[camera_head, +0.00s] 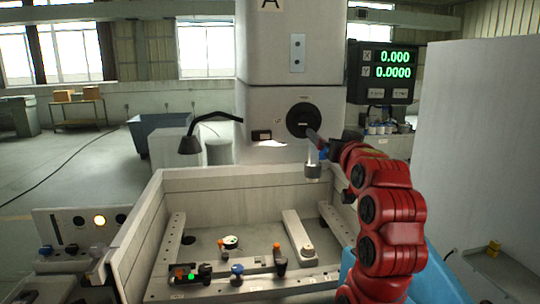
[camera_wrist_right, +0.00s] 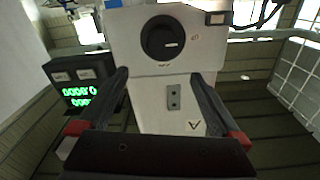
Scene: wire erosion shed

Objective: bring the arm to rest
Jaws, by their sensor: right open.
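My right arm (camera_head: 385,215) is red and rises from the lower right of the head view. It bends toward the machine column. Its gripper (camera_head: 318,141) is in front of the column, near the round black dial, and looks small and partly hidden by the wrist. In the right wrist view the two dark fingers of the gripper (camera_wrist_right: 160,76) stand wide apart with nothing between them. The round black dial (camera_wrist_right: 162,38) shows beyond them, and that picture is upside down. My left gripper is in neither view.
The white machine column (camera_head: 262,105) stands ahead, above an open tank (camera_head: 140,235) with clamps and rails inside. A digital readout (camera_head: 383,73) hangs right of the column. A black lamp (camera_head: 190,145) reaches over the tank's left. A pale panel (camera_head: 480,150) stands at right.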

